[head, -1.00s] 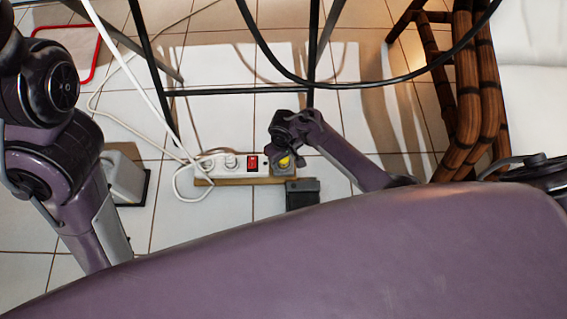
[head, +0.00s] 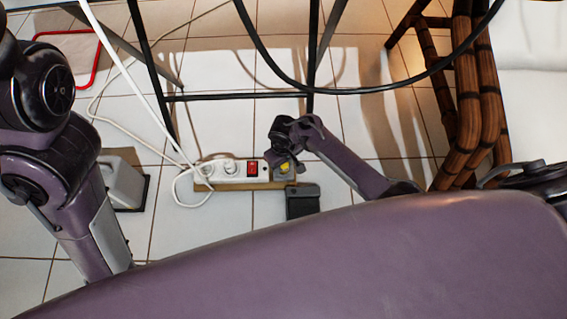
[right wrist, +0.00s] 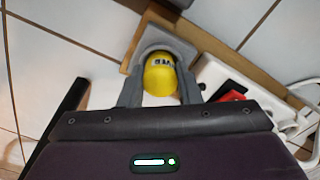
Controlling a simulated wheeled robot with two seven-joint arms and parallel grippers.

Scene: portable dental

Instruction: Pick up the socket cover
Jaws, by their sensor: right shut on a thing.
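The yellow socket cover (right wrist: 160,74) with dark lettering sits between the two grey fingers of my right gripper (right wrist: 160,95) in the right wrist view. The fingers are shut on it. A grey piece (right wrist: 172,38) rings its far side. In the head view the yellow cover (head: 285,167) shows at the right end of a white power strip (head: 212,174), with my right gripper (head: 283,172) over it. I cannot tell whether the cover touches the strip. My left arm stands at the left; its gripper is out of view.
The strip has a red switch (head: 252,168), white cables (head: 177,180) and a tan board (right wrist: 225,52) beneath it. A dark box (head: 302,201) is close below. A black metal frame (head: 235,95) and a bamboo chair (head: 478,90) stand beyond. Tiles (head: 170,230) are bare left of the dark box.

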